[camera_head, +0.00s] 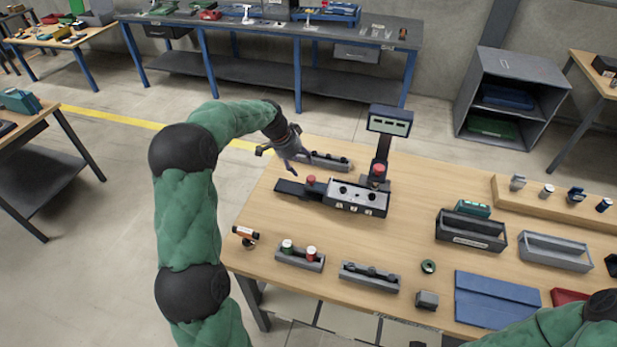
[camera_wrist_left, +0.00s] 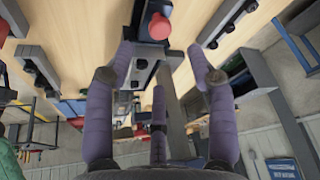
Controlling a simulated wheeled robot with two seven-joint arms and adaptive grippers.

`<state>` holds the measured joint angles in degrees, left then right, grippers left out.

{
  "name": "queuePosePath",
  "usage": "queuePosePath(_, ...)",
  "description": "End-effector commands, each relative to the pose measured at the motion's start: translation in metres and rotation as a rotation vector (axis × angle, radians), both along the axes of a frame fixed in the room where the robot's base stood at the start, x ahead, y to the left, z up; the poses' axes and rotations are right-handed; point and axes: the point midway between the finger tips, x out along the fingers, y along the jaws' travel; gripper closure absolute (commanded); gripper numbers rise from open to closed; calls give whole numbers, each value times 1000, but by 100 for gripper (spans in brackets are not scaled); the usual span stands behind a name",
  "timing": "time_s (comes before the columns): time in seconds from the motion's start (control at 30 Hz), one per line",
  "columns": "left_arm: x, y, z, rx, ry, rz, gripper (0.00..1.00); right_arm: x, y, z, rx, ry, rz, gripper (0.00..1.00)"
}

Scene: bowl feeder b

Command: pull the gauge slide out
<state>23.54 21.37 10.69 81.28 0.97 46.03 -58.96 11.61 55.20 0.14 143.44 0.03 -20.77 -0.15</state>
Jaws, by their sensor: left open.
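The gauge slide (camera_head: 291,188) is a dark flat bar at the left end of the gauge box (camera_head: 357,197), with a red knob (camera_head: 311,180) on it. A red knob (camera_wrist_left: 159,27) also shows in the left wrist view, beyond and between my spread purple fingers. My left gripper (camera_head: 299,163) is open and empty, above and behind the slide, apart from the knob. In the left wrist view, my gripper (camera_wrist_left: 160,62) has nothing between its fingers. My right arm enters at the lower right; its gripper is out of view.
A display (camera_head: 389,122) stands on a post behind the gauge box. A dark block strip (camera_head: 326,161) lies behind the slide. Two small racks (camera_head: 300,258) (camera_head: 369,277) stand in front. Trays (camera_head: 470,232) and a blue folder (camera_head: 495,298) are to the right. The table's left edge is near.

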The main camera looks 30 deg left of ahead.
Motion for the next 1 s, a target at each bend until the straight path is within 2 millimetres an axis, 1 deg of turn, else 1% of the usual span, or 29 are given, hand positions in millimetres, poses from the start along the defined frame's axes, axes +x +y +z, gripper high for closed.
queuePosePath(0.03, 2, -3, -11, -2, 5, -2, 44, 0, 0, -1, 0, 0, 0, 100)
queuePosePath(0.23, 14, -10, -44, -2, 5, -2, 44, 0, 0, -4, 0, 0, 0, 100)
queuePosePath(0.4, 23, -15, -67, -2, 2, -1, 44, 0, 0, -5, 0, 0, 0, 100)
queuePosePath(0.5, 26, -17, -76, -2, 1, -1, 44, 0, 0, -6, 0, 0, 0, 100)
queuePosePath(0.67, 29, -18, -83, -2, 1, -1, 44, 0, 0, -6, 0, 0, 0, 100)
queuePosePath(0.93, 29, -19, -83, -2, 1, -1, 44, 0, 0, -6, 0, 0, 0, 100)
queuePosePath(0.97, 29, -19, -83, -2, 1, -1, 50, 0, 0, -6, 0, 0, 0, 100)
queuePosePath(1.0, 29, -19, -83, -2, 1, -1, 61, 0, 0, -6, 0, 0, 0, 100)
